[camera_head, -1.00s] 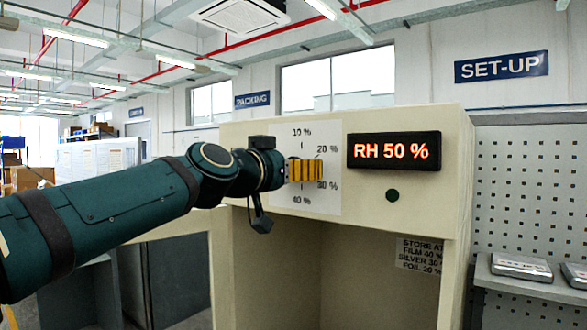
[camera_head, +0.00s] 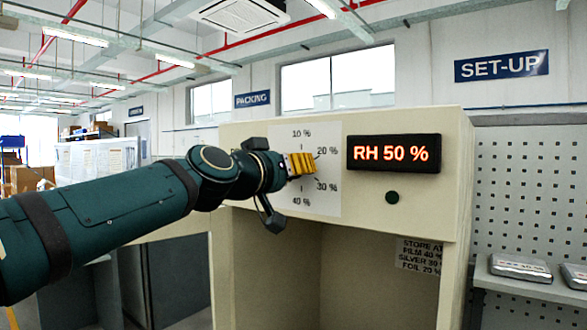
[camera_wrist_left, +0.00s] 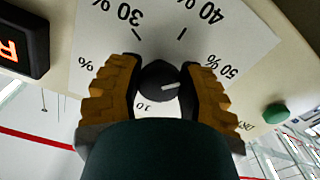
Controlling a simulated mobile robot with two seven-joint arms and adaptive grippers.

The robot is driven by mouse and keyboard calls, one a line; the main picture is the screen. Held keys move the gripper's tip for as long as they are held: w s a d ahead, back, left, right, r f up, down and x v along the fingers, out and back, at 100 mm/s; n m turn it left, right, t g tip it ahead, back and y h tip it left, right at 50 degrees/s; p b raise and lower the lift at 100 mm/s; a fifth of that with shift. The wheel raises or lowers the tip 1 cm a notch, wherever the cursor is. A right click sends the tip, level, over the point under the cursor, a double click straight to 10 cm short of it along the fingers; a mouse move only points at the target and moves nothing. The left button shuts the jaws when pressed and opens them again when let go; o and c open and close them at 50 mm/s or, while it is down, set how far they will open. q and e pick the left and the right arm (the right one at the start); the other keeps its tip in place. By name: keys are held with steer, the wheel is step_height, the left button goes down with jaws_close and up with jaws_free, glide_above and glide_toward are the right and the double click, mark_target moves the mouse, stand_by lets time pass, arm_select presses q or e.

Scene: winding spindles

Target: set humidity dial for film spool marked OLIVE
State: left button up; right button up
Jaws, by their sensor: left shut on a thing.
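The humidity dial (camera_wrist_left: 160,80) is a dark round knob with a white pointer line on a white scale sheet (camera_head: 328,193). In the left wrist view the line points right, roughly toward the 50 % mark. My left gripper (camera_head: 312,164), with yellow ridged fingers, is shut on the dial, one finger on each side of it in the wrist view (camera_wrist_left: 181,90). In the head view the gripper hides the dial. The display (camera_head: 394,153) reads RH 50 %. A partly cut-off label (camera_head: 418,255) reads STORE AT, FILM 40 %, SILVER 30, FOIL 20 %. No OLIVE spool shows.
A dark green round button (camera_head: 392,196) sits below the display on the cream cabinet (camera_head: 450,205). The cabinet's open bay lies below the panel. At the right, grey boxed devices (camera_head: 520,267) rest on a shelf by a pegboard (camera_head: 530,190).

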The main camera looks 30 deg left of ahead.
arm_select(q)
steer(key=n+p, duration=0.1)
steer(key=n, duration=0.3)
steer(key=shift+d+n, duration=0.1)
steer(key=shift+n, duration=1.7)
steer(key=shift+p, duration=0.3)
steer(key=o, duration=1.2)
steer(key=s, duration=0.8)
steer(key=s+a, duration=0.1)
steer(key=s, duration=0.3)
